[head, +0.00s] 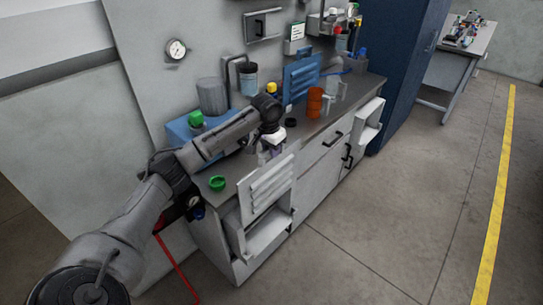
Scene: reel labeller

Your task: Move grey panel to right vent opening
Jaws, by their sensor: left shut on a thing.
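The grey panel (268,187) is a light, louvred plate. It hangs tilted in front of the cabinet's left part. My left gripper (270,155) is shut on its upper edge, with the fingertips partly hidden. The right vent opening (369,122) appears to be the pale, box-like recess at the far right end of the cabinet front, well to the right of the panel. A similar left opening (262,236) lies just below the panel, which partly covers it. My right gripper is not in view.
Nearby are an orange container (314,102), a black-lidded jar (249,78), a grey canister (212,96) and a green ring-like cup (217,183). A blue cabinet (398,70) stands at the right. The floor in front is clear.

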